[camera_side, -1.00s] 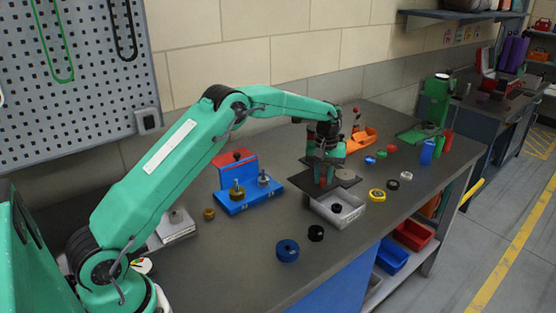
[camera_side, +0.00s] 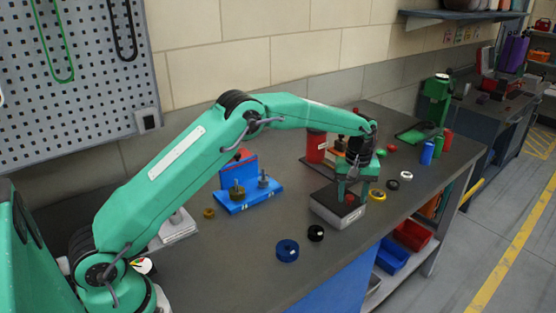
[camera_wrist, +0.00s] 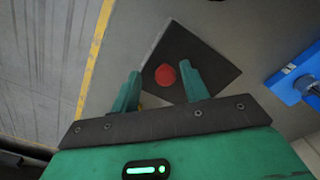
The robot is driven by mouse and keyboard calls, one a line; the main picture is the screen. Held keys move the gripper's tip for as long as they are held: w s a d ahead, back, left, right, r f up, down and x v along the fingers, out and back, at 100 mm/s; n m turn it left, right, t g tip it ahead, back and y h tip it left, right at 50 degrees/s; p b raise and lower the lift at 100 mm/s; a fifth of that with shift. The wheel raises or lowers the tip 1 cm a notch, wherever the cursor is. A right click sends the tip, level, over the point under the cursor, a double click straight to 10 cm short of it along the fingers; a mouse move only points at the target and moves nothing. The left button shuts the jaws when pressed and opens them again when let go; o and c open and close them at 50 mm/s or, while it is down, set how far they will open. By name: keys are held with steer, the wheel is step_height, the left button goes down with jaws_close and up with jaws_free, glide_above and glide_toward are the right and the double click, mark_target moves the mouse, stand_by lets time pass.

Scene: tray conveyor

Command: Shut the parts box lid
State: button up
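The parts box (camera_side: 333,214) is a light grey box near the front edge of the bench. Its dark square lid (camera_side: 325,199) lies flat on top and covers the opening. The lid has a round red knob in the middle; in the wrist view the lid (camera_wrist: 207,52) and the knob (camera_wrist: 165,76) show clearly. My gripper (camera_side: 349,192) is just above the lid. In the wrist view my gripper (camera_wrist: 160,72) is open, with a finger on each side of the knob and a gap to both. The lid's near edge is partly hidden by the fingers there.
A blue fixture (camera_side: 250,199) with metal pegs stands left of the box. A red cylinder (camera_side: 316,146) stands behind it. A blue ring (camera_side: 287,250) and a black ring (camera_side: 316,233) lie in front; a yellow ring (camera_side: 377,195) lies to the right.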

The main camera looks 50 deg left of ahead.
steer(key=shift+a+r, duration=0.1)
steer(key=shift+r, duration=0.15)
step_height(320, 180, up, 7)
steer(key=shift+r, duration=0.15)
stand_by(0.6)
steer(key=shift+r, duration=0.15)
